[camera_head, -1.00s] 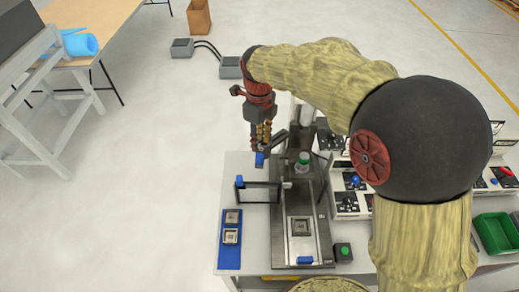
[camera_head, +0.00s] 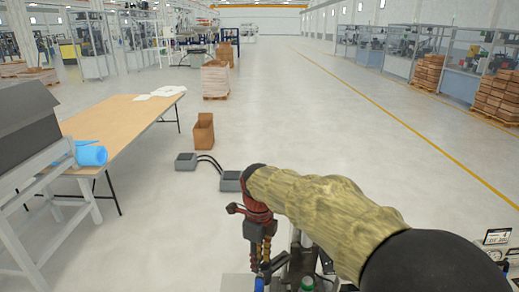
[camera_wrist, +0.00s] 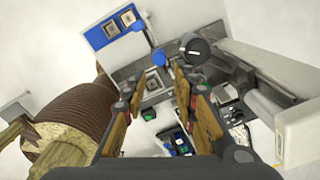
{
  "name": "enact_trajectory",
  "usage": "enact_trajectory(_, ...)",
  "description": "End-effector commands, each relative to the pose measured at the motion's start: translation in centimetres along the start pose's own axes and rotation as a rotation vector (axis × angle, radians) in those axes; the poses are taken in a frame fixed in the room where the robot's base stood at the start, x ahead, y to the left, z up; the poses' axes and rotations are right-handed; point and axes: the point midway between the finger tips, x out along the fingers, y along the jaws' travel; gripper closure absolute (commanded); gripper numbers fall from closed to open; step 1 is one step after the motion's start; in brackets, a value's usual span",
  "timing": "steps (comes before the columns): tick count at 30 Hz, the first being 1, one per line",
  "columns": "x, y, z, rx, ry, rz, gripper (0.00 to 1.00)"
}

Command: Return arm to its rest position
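My arm, with a rough yellow covering and a black joint, reaches in from the lower right of the head view. My gripper (camera_head: 262,262) hangs down at the bottom centre, above the workbench. In the wrist view my gripper (camera_wrist: 165,88) shows two brown-padded fingers spread apart with nothing between them. Below them is the workbench fixture (camera_wrist: 152,84) with a square part in it. A blue tray (camera_wrist: 108,28) with two square parts lies beyond the fingers. Most of the workbench is outside the head view.
Two grey boxes with cables (camera_head: 186,161) and a cardboard box (camera_head: 203,132) are on the floor.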

Motion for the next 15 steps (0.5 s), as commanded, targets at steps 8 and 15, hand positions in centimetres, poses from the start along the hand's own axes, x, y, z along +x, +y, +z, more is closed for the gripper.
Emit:
enact_trajectory(8,2.1,1.0,-0.9,-0.595,0.004,0.009,0.72)
enact_trajectory(15,2.8,3.5,-4.5,-1.152,-0.003,-0.007,0.72)
